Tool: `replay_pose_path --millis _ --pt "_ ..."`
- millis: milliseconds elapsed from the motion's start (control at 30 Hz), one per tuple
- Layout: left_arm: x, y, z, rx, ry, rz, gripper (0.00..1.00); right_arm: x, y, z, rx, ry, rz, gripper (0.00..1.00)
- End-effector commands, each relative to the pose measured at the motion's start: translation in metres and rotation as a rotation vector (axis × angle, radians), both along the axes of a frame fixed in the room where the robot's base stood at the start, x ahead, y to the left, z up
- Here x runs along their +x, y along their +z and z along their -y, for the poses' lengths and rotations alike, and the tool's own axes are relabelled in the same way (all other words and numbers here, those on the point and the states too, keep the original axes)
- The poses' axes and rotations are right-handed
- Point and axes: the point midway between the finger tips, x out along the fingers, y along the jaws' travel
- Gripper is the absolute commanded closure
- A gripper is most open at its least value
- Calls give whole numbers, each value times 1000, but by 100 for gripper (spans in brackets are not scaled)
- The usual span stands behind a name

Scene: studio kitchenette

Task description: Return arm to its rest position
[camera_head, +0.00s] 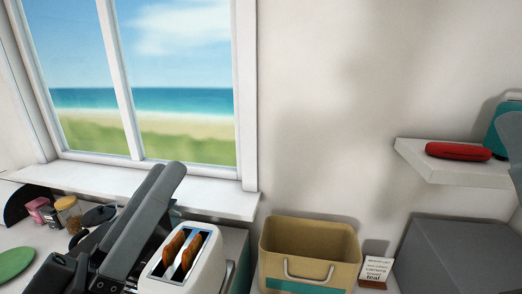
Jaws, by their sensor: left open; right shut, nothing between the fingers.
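My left gripper (166,171) is in the lower left, its two long dark grey fingers pointing up in front of the window sill and toaster. The fingers are open and I see nothing held between them. At the right edge a dark grey part of my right gripper (512,140) shows, cut off by the frame. It is shut, with nothing seen in it, and it partly covers a teal object on the shelf.
A white toaster (205,262) with toast stands close beside my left gripper. A tan bin (310,240), a small sign (376,270) and a grey box (455,255) are to the right. A wall shelf (450,172) holds a red case (458,151). Jars (68,208) and a green plate (14,262) are left.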

Motion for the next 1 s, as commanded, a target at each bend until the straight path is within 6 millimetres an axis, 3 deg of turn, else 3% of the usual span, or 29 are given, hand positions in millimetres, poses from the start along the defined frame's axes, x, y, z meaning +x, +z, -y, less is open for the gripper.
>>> replay_pose_path --millis 33,100,200,233,300,600,733,1000 --pt "-20 30 -8 49 120 113 41 0 0 0 0 0 0 100" --pt "-43 58 -31 118 341 238 41 0 0 0 0 0 0 100" --pt "-61 68 -73 249 707 311 41 0 0 0 0 0 0 100" --pt "-58 66 -77 316 785 312 41 0 0 0 0 0 0 100" --pt "-57 111 -75 323 777 315 41 1 44 0 0 0 -3 100" --pt "-55 214 -75 322 773 310 41 0 150 0 0 0 1 100" --pt "-55 231 -75 322 772 309 41 0 167 0 0 0 0 100" --pt "-55 228 -75 321 771 309 41 0 163 0 0 0 -1 100"
